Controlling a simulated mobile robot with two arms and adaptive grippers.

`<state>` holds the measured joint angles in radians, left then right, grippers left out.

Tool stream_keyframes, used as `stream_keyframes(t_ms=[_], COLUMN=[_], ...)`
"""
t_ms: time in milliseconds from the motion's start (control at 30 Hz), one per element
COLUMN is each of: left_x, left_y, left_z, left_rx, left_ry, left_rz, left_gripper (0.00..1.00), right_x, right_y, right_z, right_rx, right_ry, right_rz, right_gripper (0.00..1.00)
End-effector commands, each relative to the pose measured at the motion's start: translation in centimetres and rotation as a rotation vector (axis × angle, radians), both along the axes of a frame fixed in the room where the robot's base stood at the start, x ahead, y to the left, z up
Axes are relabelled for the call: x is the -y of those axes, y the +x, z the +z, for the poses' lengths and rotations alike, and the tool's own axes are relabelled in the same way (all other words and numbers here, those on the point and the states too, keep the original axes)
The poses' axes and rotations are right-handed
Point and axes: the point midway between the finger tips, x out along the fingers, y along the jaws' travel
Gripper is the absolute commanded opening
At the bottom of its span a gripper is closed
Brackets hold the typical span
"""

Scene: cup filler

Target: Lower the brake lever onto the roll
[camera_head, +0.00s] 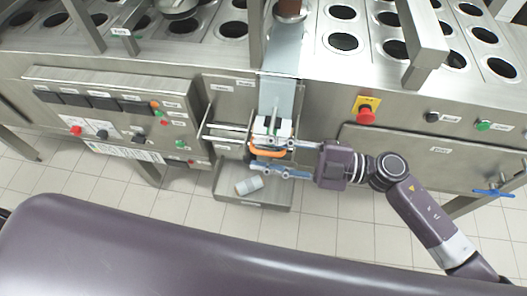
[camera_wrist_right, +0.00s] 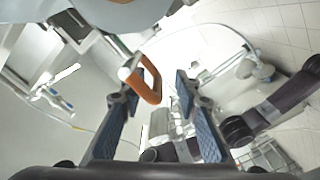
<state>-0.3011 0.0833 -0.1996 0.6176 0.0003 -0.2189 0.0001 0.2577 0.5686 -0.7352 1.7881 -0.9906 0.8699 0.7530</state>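The orange-handled lever (camera_head: 266,152), which I take to be the brake lever, is at the front of the steel machine, below a pale blue-grey strip of film (camera_head: 278,98). My right gripper (camera_head: 258,156) is at the handle, with one finger above it and one below. In the right wrist view the orange handle (camera_wrist_right: 152,80) lies between the fingers (camera_wrist_right: 150,92), with a gap to the right finger; the gripper looks open. I cannot make out a roll clearly at the lever. A pale cylinder (camera_head: 248,186) lies in the tray below. My left gripper is not in view.
The steel tray (camera_head: 278,196) juts out below the lever. A horizontal bar frame (camera_head: 222,139) sticks out to its left. A red emergency button (camera_head: 366,117) and a blue valve handle (camera_head: 493,192) are to the right. Tiled floor lies in front.

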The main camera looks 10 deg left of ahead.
Motion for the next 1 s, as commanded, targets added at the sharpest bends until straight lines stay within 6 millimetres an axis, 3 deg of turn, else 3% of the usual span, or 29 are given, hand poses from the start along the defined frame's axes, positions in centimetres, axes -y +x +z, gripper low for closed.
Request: stream_keyframes(t_ms=[500,700,1000], left_x=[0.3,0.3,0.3], left_y=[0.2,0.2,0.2], left_z=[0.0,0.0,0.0], left_rx=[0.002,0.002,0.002], left_ry=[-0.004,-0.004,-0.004], left_rz=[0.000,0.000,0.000], left_gripper=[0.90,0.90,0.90], right_x=[10.0,11.5,11.6], right_y=[0.3,0.2,0.2], right_z=[-0.4,-0.2,0.0], right_rx=[-0.003,-0.001,0.001], right_ry=[-0.010,-0.003,0.001], right_rz=[-0.005,0.000,0.001], right_gripper=[0.26,0.26,0.26])
